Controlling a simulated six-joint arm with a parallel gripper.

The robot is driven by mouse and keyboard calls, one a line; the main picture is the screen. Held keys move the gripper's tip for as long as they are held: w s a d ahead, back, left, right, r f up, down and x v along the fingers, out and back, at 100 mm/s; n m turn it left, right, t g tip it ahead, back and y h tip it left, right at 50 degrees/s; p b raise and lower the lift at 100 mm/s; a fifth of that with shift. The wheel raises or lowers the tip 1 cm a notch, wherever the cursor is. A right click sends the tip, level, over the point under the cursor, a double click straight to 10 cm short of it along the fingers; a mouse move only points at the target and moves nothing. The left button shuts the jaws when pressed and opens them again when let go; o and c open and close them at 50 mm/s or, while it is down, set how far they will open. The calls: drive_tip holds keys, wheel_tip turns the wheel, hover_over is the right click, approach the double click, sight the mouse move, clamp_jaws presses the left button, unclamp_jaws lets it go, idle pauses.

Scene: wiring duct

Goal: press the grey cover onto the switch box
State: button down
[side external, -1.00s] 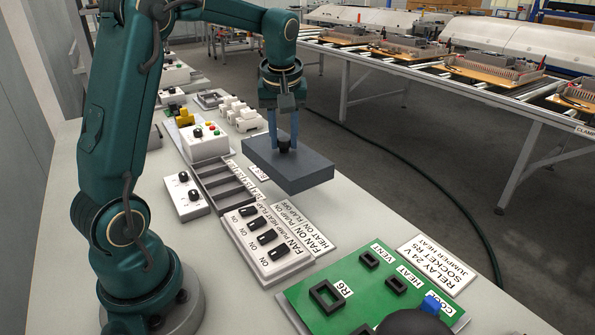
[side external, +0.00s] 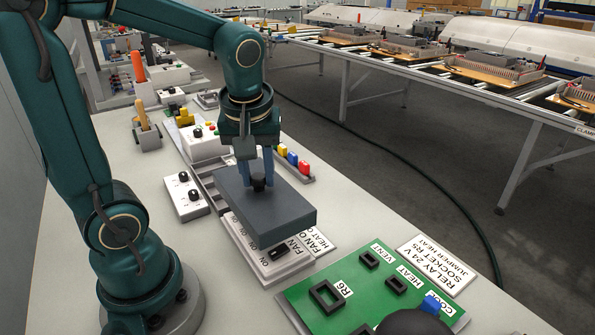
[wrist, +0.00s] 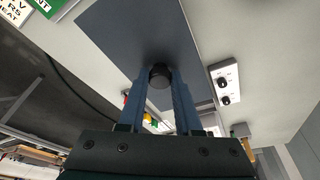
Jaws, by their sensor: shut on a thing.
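The grey cover (side external: 275,208) is a flat dark slab with a black knob on top. My gripper (side external: 258,181) is shut on that knob and holds the cover roughly level. In the wrist view the knob (wrist: 160,76) sits between the blue fingers, and the cover (wrist: 135,35) spreads out beyond them. A gap seems to remain between cover and box.
A green board (side external: 350,290) with black sockets lies in front of the box. A small white box with two knobs (side external: 185,196) stands left of it. Colored blocks (side external: 292,158) stand behind the cover. The table is clear to the right of the blocks.

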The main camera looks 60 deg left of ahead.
sight(258, 195)
drive_tip(key=shift+f, duration=0.15)
drive_tip(key=shift+f, duration=2.75)
drive_tip(key=shift+f, duration=1.2)
drive_tip(key=c, duration=0.5)
unclamp_jaws()
drive_tip(key=shift+r, duration=0.1)
drive_tip(key=shift+v, duration=2.5)
